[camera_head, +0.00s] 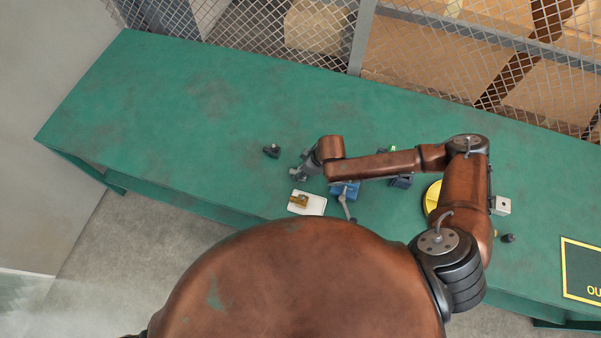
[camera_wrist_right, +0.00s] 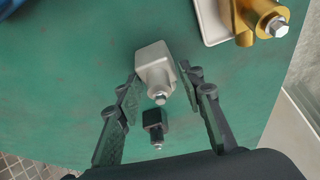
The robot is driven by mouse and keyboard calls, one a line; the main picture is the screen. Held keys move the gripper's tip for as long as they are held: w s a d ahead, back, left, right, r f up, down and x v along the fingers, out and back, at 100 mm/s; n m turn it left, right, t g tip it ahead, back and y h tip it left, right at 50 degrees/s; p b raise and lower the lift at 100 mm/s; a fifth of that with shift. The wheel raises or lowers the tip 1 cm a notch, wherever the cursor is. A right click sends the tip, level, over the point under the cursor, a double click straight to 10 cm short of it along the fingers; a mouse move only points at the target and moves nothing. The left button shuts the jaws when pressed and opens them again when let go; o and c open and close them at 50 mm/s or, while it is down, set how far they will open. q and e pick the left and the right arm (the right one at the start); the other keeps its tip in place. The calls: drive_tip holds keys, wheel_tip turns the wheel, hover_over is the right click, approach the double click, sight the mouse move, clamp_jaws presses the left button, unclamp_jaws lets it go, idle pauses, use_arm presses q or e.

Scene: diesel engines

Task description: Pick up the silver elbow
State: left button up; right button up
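The silver elbow (camera_wrist_right: 153,66) shows in the right wrist view as a pale, blocky metal fitting with a bolt end facing my wrist. My right gripper (camera_wrist_right: 160,78) is open, with one finger on each side of the elbow and the tips close to its sides. I cannot tell whether they touch it. In the head view my right gripper (camera_head: 300,172) is small, near the middle of the green table; the elbow is hard to make out there. My left gripper is not in view.
A black fitting (camera_wrist_right: 153,124) lies just below the elbow in the wrist view. A white tray (camera_head: 314,205) holds a gold fitting (camera_head: 299,200). A blue part (camera_head: 345,189), a yellow round part (camera_head: 432,197) and a pale block (camera_head: 502,205) stand rightward. The green table's (camera_head: 150,110) left side is clear.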

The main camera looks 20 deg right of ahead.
clamp_jaws()
idle(0.4)
